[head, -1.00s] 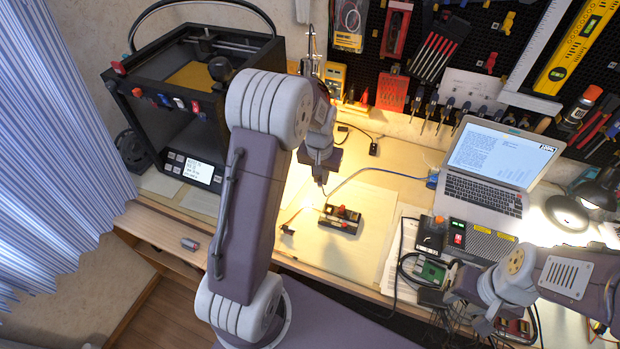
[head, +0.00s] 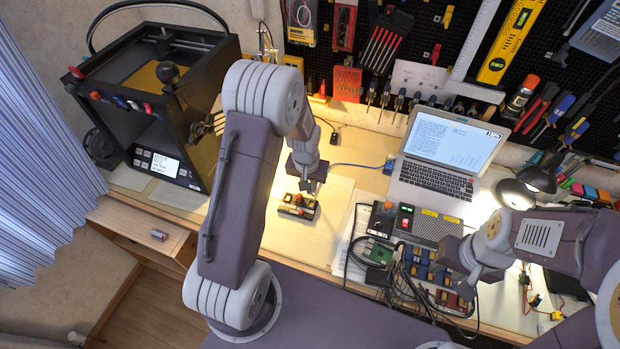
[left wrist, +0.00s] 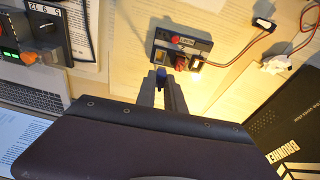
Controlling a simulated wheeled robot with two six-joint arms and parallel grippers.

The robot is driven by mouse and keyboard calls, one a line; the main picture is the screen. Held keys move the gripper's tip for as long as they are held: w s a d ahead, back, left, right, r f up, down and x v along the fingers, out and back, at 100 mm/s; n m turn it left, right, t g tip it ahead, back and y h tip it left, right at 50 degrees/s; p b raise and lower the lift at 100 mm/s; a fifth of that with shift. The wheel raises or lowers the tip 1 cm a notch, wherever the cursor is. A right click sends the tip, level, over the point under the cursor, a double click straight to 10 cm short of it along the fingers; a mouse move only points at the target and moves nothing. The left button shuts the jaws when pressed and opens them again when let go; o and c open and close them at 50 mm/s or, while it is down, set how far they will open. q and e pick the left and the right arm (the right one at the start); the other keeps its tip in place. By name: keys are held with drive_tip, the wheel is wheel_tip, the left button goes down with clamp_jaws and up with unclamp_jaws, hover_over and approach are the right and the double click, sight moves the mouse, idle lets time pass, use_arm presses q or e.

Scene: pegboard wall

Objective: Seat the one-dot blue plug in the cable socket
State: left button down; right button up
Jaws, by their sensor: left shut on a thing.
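The cable socket appears to be in the small dark block with a red button (head: 298,206), on the bench; it also shows in the left wrist view (left wrist: 196,43). My left gripper (head: 312,188) is just above the block's right end in the head view. In the left wrist view its fingers (left wrist: 160,82) are shut on a small dark blue piece (left wrist: 160,74), just short of the block. This looks like the blue plug; its dots are too small to read. A blue cable (head: 358,165) runs toward this gripper. My right gripper (head: 468,282) hangs at the right; its fingers are unclear.
A laptop (head: 437,178) stands behind and right of the block. A grey control box (head: 428,226), a green circuit board (head: 379,252) and loose cables lie to the right. A 3D printer (head: 150,110) stands at the left. Paper covers the bench around the block.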

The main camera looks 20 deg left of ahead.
use_arm(q)
drive_tip(key=b, duration=0.5)
hover_over(311, 205)
drive_tip(key=shift+a+f, duration=0.1)
drive_tip(key=shift+f, duration=2.7)
drive_tip(key=shift+r, duration=0.1)
drive_tip(key=shift+p, duration=0.4)
drive_tip(key=shift+f+b, duration=0.7)
drive_tip(key=shift+f, duration=0.2)
drive_tip(key=c, duration=1.3)
unclamp_jaws()
drive_tip(key=shift+c, duration=0.2)
